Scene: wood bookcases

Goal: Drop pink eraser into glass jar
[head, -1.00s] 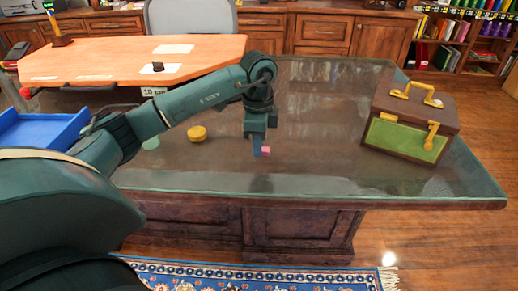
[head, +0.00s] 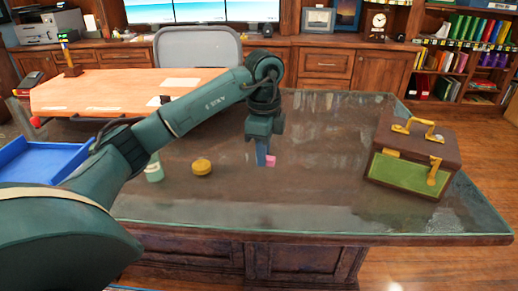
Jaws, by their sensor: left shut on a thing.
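My left gripper (head: 263,157) points down over the dark glass-topped desk, shut on the pink eraser (head: 271,161). The eraser shows at the fingertips, partly hidden by the near finger. A pale green glass jar (head: 154,173) stands on the desk to the left of the gripper, its upper part partly hidden behind my left arm. A round yellow lid-like thing (head: 202,167) lies on the desk between the jar and the gripper. My right gripper is not in view.
A brown and green box with gold handles (head: 413,158) stands at the desk's right. A blue tray (head: 38,162) is at the left. The desk (head: 325,205) is clear between gripper and box. A grey chair (head: 198,47) stands behind the desk.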

